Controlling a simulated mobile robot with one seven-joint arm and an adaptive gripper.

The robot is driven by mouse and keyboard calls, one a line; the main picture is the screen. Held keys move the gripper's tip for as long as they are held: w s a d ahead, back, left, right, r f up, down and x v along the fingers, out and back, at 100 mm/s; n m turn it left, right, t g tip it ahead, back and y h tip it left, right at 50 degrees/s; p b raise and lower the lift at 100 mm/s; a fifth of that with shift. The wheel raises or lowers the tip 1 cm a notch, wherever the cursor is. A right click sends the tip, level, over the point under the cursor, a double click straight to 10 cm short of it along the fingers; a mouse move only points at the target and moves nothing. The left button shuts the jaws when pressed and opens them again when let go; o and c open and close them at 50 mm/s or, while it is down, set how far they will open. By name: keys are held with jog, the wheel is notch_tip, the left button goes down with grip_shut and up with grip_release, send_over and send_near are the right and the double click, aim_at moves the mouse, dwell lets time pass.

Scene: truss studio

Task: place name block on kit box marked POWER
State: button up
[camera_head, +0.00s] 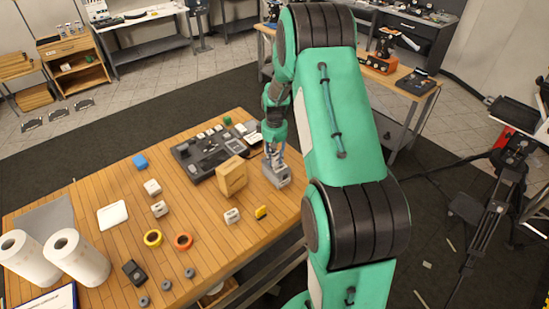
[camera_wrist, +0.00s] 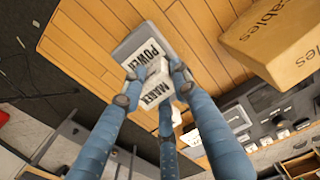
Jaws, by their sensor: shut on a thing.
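The kit box marked POWER (camera_wrist: 146,42) is grey with a white label; in the head view this grey box (camera_head: 277,178) stands near the table's right edge, just right of a brown carton. My gripper (camera_wrist: 154,78) is shut on a white name block (camera_wrist: 155,92) whose label seems to read MAKER. The block is over the box's near part in the wrist view and covers part of its label area. Whether it touches the box I cannot tell. In the head view my gripper (camera_head: 273,152) is directly above the box, and the block there is hard to make out.
The brown carton (camera_head: 231,177), marked "cables" in the wrist view (camera_wrist: 275,40), stands close beside the box. A dark tray (camera_head: 190,160) is behind it. White blocks (camera_head: 232,216), a yellow block (camera_head: 261,212) and tape rolls (camera_head: 153,238) lie on the wooden table (camera_head: 120,245).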

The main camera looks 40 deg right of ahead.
aim_at(274, 156)
jog(key=shift+f, duration=0.15)
jog(key=o, duration=1.1)
jog(key=shift+o, duration=0.2)
notch_tip(274, 156, up, 12)
jog(key=shift+r, duration=0.2)
dwell(0.3)
